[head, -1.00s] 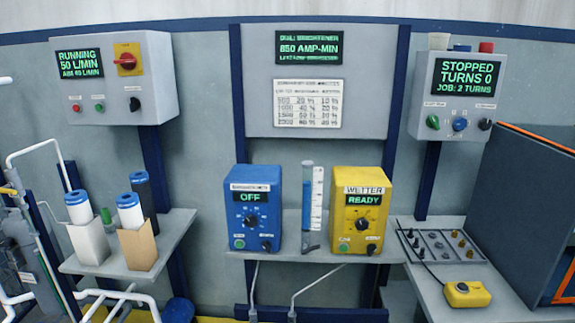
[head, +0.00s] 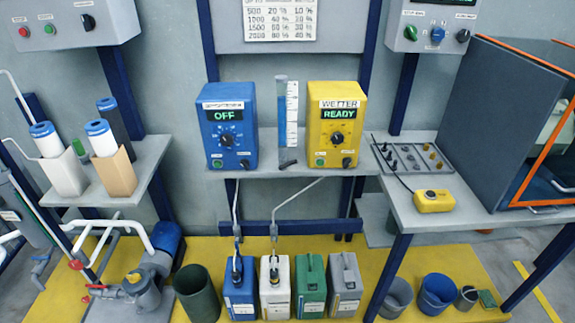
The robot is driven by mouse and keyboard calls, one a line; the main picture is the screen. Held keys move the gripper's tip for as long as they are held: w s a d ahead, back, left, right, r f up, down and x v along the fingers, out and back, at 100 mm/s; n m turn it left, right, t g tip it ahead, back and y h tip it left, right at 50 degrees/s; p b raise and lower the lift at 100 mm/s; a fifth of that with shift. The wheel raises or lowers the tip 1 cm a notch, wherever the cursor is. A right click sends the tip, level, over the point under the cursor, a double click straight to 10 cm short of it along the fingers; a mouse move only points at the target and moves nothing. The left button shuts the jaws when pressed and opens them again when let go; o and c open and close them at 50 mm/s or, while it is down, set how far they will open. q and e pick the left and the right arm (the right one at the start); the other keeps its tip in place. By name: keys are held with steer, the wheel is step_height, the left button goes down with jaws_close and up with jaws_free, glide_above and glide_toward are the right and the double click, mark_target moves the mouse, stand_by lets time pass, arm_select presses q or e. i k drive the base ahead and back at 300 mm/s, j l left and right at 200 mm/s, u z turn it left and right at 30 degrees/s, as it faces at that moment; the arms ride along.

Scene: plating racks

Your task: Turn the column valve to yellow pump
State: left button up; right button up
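The yellow pump box (head: 336,128) stands on the middle shelf, labelled WETTER, with a green READY display and a dark dial. The blue pump box (head: 229,128) stands to its left and its display reads OFF. Between them a clear upright column (head: 281,112) with a white scale strip stands on the shelf, apart from both boxes. A small dark part (head: 288,162) at the column's foot may be the valve; its pointing direction is too small to tell. Neither of my grippers is in view.
A yellow pendant (head: 433,201) lies on the right bench (head: 470,214) by a panel of dark knobs. Filter cartridges stand on the left shelf (head: 150,158). Several jugs, including a white jug (head: 275,290), stand on the yellow floor below, with hoses rising to the shelf.

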mark_target(288, 165)
steer(key=i+z, duration=0.55)
steer(key=z, duration=0.2)
steer(key=i+z, duration=0.4)
steer(key=k+j, duration=0.05)
steer(key=k, duration=0.05)
